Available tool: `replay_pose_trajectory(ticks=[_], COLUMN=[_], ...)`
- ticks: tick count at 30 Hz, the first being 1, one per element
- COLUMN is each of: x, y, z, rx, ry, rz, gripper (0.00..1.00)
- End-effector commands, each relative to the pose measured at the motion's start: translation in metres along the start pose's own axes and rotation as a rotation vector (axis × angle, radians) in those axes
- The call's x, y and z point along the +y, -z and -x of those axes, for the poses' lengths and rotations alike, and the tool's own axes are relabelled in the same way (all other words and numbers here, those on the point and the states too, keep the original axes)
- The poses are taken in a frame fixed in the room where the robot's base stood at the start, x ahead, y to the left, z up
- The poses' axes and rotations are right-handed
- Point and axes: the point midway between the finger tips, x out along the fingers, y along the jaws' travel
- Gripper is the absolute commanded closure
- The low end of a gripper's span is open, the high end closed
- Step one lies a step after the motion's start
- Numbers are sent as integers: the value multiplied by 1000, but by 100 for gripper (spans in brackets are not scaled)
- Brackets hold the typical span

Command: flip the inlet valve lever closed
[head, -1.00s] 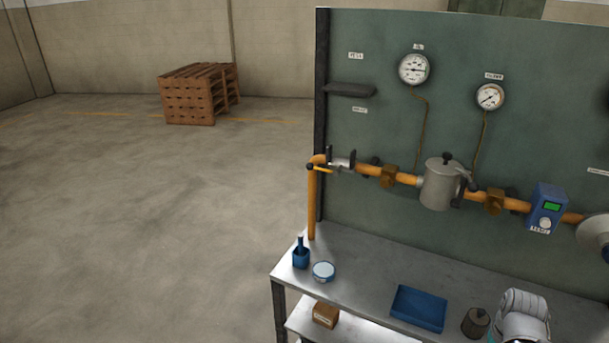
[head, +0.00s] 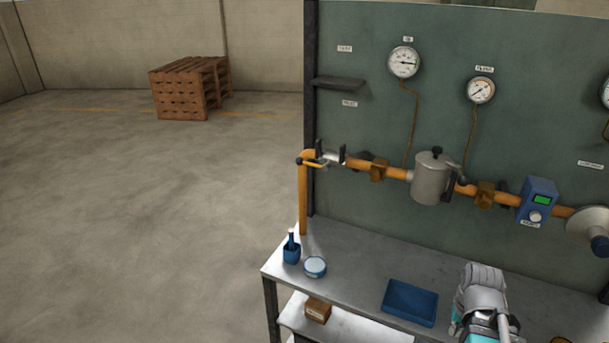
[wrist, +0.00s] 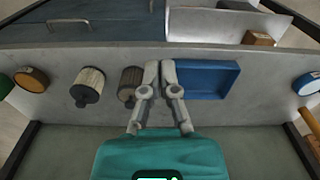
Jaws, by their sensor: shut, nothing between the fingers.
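The inlet valve (head: 331,158) sits at the left end of the orange pipe on the green panel. Its small yellow lever (head: 313,163) appears to lie roughly along the pipe; its exact angle is too small to tell. My gripper (wrist: 160,66) is shut and empty in the wrist view, over the bench between a dark cylinder and the blue tray. In the head view, my arm is at the lower right, well away from the lever; the fingertips cannot be made out there. The lever is not clearly visible in the wrist view.
A filter canister (head: 431,178) and blue meter box (head: 538,202) stick out along the pipe. A small shelf (head: 340,83) juts above the valve. Open floor lies left.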

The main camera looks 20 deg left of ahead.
Motion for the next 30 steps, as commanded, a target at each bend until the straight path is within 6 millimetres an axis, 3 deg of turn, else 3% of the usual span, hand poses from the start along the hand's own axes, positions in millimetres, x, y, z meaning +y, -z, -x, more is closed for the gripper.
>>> replay_pose_trajectory(ticks=[3,5,11,21,30], x=[-10,-28,-72,-188,-291], y=[12,22,71,163,213], z=[-6,-10,-23,-23,1], rx=[41,75,249,580,746], ry=[13,26,112,452,883], rz=[-19,-39,-141,-412,-667], gripper=[100,100,100,100,100])
